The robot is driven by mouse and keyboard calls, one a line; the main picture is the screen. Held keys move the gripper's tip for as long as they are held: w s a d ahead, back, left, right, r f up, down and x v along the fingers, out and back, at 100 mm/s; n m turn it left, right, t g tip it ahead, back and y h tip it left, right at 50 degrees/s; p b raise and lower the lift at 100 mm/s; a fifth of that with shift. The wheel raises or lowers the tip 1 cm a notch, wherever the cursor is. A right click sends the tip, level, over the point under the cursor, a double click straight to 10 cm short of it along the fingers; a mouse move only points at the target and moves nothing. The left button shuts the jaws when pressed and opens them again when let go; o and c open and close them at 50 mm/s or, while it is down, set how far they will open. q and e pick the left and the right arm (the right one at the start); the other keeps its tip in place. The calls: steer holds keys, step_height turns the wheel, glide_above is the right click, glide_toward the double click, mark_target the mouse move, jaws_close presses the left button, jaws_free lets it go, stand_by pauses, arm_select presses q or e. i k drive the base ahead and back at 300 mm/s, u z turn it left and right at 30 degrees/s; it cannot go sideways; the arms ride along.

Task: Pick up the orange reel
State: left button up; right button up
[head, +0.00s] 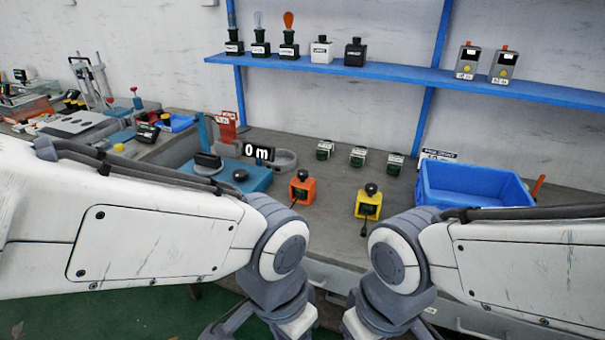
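The orange reel (303,188) is a small orange block with a black knob on top and a dark front. It stands upright on the grey bench, left of a similar yellow reel (368,203). My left gripper (270,325) hangs at the bottom edge, below and in front of the orange reel and apart from it. My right gripper (385,327) hangs beside it to the right, below the yellow reel. The fingertips of both are cut off by the picture's edge, so their opening is hidden. I see nothing held.
A teal machine with a "0 m" display (258,152) stands left of the orange reel. Several small dark-green items (357,157) sit behind the reels. A blue bin (475,187) is at right. A blue shelf (400,72) crosses the wall. The bench between the reels is clear.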

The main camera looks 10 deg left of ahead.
mark_target(305, 188)
steer(key=k, duration=0.65)
steer(key=u, duration=0.55)
steer(key=i, duration=0.6)
steer(key=u, duration=0.55)
steer(key=i, duration=1.4)
steer(key=z, duration=1.1)
steer(key=i, duration=0.45)
steer(key=z, duration=0.5)
